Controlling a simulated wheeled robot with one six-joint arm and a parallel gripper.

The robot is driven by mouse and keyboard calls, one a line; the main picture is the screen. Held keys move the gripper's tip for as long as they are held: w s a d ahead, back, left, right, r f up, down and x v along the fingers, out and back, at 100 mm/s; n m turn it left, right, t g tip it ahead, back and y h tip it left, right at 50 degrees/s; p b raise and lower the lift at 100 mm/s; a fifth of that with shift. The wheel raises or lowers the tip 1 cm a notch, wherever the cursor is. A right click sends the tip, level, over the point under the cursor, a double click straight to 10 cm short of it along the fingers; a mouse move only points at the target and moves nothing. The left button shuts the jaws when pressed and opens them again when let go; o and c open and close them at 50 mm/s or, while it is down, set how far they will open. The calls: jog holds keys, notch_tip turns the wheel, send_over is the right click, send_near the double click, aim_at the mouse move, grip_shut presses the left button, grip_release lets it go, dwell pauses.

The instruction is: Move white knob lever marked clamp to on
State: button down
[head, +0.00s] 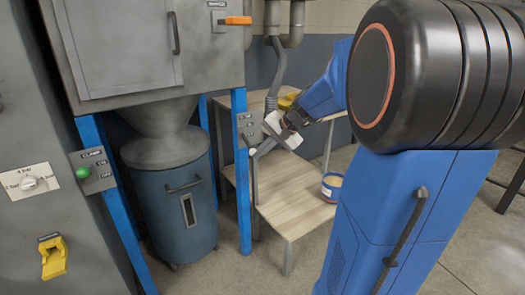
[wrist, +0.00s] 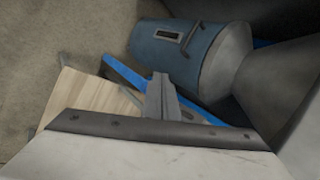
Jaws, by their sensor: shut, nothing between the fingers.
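A small white knob (head: 252,153) shows beside the blue post in the head view, just below a grey panel (head: 246,128) with small labels too small to read. It seems to be the end of a lever. My gripper (head: 262,149) is just right of the white knob, its fingers together and empty. I cannot tell whether it touches the knob. In the wrist view the shut fingers (wrist: 160,85) point towards the blue drum and post, and the white knob is not visible there.
A blue drum (head: 172,215) stands left of the post. A wooden table (head: 290,195) with a tub (head: 331,188) stands behind.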

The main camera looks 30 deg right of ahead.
aim_at(249, 145)
jog(key=w+d+f+m+t, duration=0.1)
jog(key=w+d+m, duration=0.3)
jog(key=d, duration=0.9)
jog(key=shift+w+d+t, duration=0.3)
jog(key=shift+w+t, duration=0.3)
jog(key=shift+w, duration=0.3)
jog(key=shift+f, duration=0.1)
jog(key=w+a+f, duration=0.5)
jog(key=a, duration=0.1)
jog(key=shift+r, duration=0.15)
jog(key=shift+r+m+g, duration=0.2)
jog(key=shift+m+g, duration=0.1)
